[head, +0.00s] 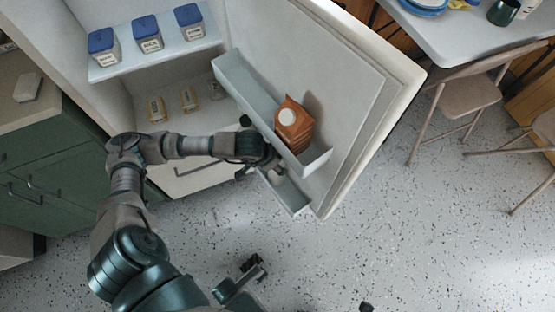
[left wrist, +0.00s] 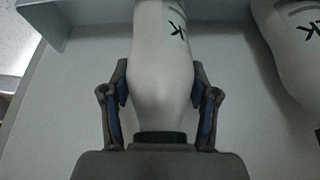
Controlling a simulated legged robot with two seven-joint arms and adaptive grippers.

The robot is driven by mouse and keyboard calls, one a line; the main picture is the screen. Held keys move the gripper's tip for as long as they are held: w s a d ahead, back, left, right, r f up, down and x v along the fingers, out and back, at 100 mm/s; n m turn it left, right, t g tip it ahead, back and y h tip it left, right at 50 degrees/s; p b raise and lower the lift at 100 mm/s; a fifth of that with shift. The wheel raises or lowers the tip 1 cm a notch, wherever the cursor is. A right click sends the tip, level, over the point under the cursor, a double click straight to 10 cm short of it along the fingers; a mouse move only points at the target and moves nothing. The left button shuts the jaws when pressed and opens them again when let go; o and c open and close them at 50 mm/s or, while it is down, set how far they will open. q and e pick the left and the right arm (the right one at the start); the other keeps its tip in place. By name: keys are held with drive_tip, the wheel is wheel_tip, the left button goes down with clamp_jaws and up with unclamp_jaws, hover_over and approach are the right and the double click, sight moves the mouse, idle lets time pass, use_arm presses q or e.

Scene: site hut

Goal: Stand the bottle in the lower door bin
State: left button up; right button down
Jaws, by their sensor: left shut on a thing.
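My left gripper (head: 268,158) reaches in to the open fridge door, beside the upper door bin (head: 255,100) and above the lower door bin (head: 292,198). In the left wrist view the left gripper (left wrist: 160,95) is shut on a white bottle (left wrist: 160,50) with black lettering, one finger on each side. The bottle's far end runs out of the frame. In the head view it is mostly hidden by the gripper and upper bin, so I cannot tell whether it touches the lower bin.
An orange-brown carton (head: 293,125) stands in the upper bin. A second white bottle (left wrist: 295,45) shows at the right of the left wrist view. Blue-lidded jars (head: 148,35) stand on the fridge shelf (head: 165,62). Open floor (head: 400,230) lies right of the door.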

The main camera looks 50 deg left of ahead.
use_arm(q)
drive_tip(key=o, duration=1.4)
